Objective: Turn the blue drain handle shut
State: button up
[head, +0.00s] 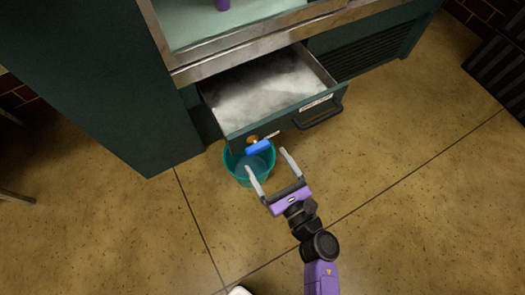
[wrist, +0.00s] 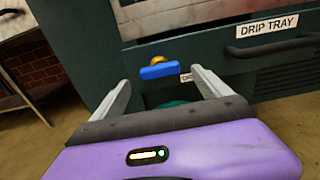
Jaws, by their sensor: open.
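The blue drain handle (head: 258,147) sits on a brass valve (head: 252,138) at the front of the open drawer, above a teal bucket (head: 236,168). In the wrist view the blue handle (wrist: 159,71) lies roughly level across the picture, with the brass part (wrist: 158,60) behind it. My gripper (head: 268,163) is open and empty, its two pale fingers pointing toward the handle. In the wrist view the handle shows between the fingertips (wrist: 160,78), seemingly a little beyond them. I cannot tell whether either finger touches it.
The pulled-out drip tray drawer (head: 262,88) holds a greyish, cloudy surface. Its black pull handle (head: 320,115) juts out to the right of the valve. A green cabinet (head: 110,90) stands at left. The floor (head: 420,190) to the right is clear.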

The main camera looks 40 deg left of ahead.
aim_at(260, 151)
jog(key=shift+b+x, duration=0.35)
jog(key=shift+x, duration=1.9)
jog(key=c, duration=1.4)
jog(key=shift+o, duration=0.2)
